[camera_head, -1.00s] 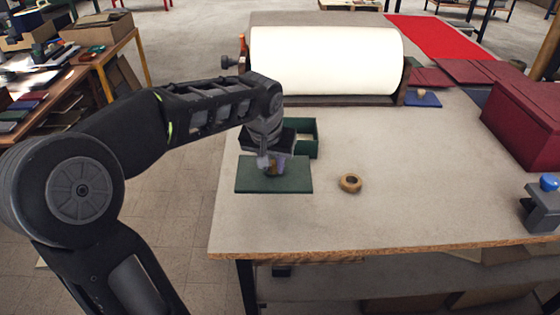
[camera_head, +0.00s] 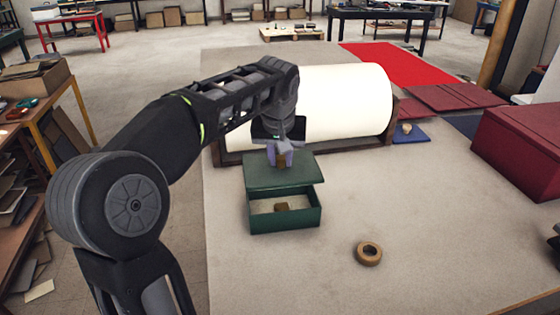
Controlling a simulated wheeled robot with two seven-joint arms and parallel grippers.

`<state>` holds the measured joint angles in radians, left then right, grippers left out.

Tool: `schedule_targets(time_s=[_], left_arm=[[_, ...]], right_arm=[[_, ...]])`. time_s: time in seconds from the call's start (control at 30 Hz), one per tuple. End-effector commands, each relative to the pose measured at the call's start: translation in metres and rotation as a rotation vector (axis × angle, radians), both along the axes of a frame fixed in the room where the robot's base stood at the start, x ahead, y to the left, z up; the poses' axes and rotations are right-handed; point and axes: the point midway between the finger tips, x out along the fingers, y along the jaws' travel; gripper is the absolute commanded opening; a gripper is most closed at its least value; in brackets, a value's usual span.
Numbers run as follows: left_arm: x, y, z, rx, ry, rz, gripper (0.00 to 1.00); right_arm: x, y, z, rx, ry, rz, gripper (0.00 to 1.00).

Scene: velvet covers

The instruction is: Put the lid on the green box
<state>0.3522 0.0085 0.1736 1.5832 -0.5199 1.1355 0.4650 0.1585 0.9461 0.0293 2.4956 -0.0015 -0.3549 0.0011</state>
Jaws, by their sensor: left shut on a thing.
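The open green box (camera_head: 285,220) stands on the work table, with a small brown thing (camera_head: 282,207) on its pale inside. The flat green lid (camera_head: 284,174) is above the back part of the box, tilted a little. My left gripper (camera_head: 282,159) is shut on the lid's brownish knob, with the arm reaching in from the left. The front of the box interior shows below the lid's near edge; the back is hidden. I cannot tell if the lid touches the box rim. My right gripper is not in view.
A large white roll (camera_head: 345,103) on a stand lies close behind the lid and my gripper. A tape ring (camera_head: 368,253) lies to the right front. A blue lid with a knob (camera_head: 410,133) and a dark red box (camera_head: 520,150) are farther right. The table between is clear.

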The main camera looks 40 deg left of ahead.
Motion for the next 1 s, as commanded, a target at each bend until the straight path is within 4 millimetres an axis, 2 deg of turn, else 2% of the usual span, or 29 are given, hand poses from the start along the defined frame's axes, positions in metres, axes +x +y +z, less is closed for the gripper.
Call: schedule_targets(time_s=[0.33,0.7,1.0], left_arm=[[0.0,0.0,-0.003,0.0,-0.001,0.0,0.0],[0.0,-0.001,-0.025,0.0,-0.001,-0.001,0.0],[0.0,-0.001,-0.025,0.0,-0.001,-0.001,0.0]], right_arm=[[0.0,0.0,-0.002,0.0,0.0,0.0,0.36],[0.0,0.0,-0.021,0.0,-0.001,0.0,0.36],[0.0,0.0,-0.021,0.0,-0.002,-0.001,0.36]])
